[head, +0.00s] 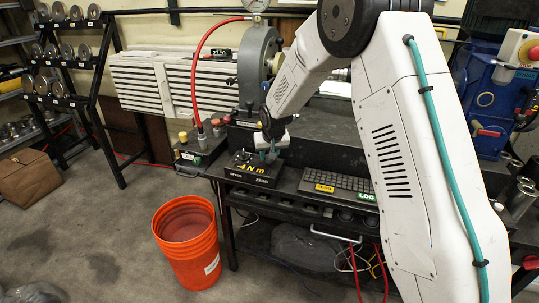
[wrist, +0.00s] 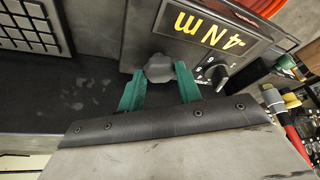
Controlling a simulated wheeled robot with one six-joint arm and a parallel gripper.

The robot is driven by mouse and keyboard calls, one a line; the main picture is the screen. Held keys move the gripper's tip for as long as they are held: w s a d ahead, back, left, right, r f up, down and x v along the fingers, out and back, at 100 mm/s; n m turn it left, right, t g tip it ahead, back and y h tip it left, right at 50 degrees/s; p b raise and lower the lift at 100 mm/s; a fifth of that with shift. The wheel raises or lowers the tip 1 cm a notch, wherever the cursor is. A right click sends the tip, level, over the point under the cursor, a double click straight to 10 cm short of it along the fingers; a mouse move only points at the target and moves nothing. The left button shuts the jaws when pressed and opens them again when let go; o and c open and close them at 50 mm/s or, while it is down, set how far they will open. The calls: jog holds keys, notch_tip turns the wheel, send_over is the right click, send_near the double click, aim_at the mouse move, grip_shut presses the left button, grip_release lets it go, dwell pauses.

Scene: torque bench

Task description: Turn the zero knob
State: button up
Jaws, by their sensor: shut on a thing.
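The black readout box (head: 250,180) stands on the bench and shows "-4 N m" in yellow. Its front carries a ZERO label at the right. The readout also shows upside down in the wrist view (wrist: 215,28). The zero knob (wrist: 160,68), grey and lobed, sits at the left of the panel there. My gripper (wrist: 161,84) has its green fingertips on either side of this knob and is shut on it. A second, dark knob (wrist: 217,74) with a white pointer and scale marks is to the right, apart from the fingers. In the head view my gripper (head: 271,152) hides part of the box.
A keyboard (head: 338,184) lies right of the box, with yellow and green labels by it. A small box with coloured knobs (head: 196,148) and a red hose stands to the left. An orange bucket (head: 188,240) is on the floor in front.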

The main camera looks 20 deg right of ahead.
jog(key=shift+a+m+g+h, duration=0.15)
jog(key=shift+m+h, duration=0.2)
jog(key=shift+m, duration=0.7)
jog(key=shift+a+m+g+h, duration=0.15)
jog(key=shift+m+h, duration=0.2)
jog(key=shift+m, duration=0.7)
jog(key=shift+d, duration=0.1)
jog(key=o, duration=1)
jog(key=v, duration=0.7)
jog(key=shift+s+r, duration=0.1)
jog(key=shift+r, duration=0.25)
